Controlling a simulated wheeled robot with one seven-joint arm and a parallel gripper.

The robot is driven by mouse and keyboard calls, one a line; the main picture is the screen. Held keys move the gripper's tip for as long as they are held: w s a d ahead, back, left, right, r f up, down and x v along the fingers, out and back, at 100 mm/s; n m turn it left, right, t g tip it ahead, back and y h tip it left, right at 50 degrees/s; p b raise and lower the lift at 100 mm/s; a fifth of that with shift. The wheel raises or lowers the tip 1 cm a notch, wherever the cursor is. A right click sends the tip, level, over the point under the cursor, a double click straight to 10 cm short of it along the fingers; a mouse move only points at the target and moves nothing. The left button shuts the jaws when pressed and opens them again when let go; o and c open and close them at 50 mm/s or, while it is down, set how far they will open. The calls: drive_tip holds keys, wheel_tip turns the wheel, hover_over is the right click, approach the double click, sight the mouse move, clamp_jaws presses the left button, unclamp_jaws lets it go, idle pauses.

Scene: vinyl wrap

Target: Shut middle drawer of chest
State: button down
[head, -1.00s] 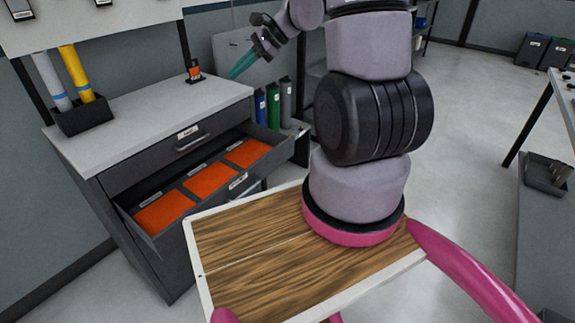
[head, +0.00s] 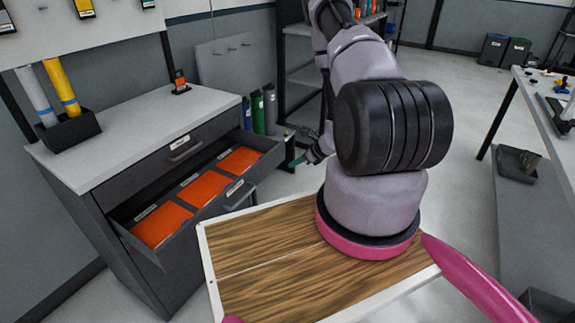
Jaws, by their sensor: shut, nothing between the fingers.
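The grey chest (head: 130,255) stands at the left with a pale top. Its middle drawer (head: 203,220) is pulled well out and holds orange liners (head: 203,188) in several compartments. The drawer has a pale handle and label on its front (head: 236,190). The top drawer (head: 165,157) above it is shut. My gripper (head: 297,162), with teal fingers, is low beyond the right end of the open drawer, apart from it. It is small and partly hidden by my arm. It is shut and holds nothing I can see.
A black holder (head: 68,132) with white and yellow rolls and a small orange-and-black item (head: 180,82) stand on the chest top. Green and blue rolls (head: 258,112) and a shelf (head: 302,75) are behind. A bench (head: 545,100) is at the right, with clear floor between.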

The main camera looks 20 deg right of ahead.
drive_tip(key=shift+w+a+f, duration=1)
drive_tip(key=shift+w, duration=0.35)
drive_tip(key=shift+w+a+f, duration=1)
drive_tip(key=shift+w, duration=0.4)
drive_tip(key=shift+w+a+f, duration=1)
drive_tip(key=shift+w, duration=0.35)
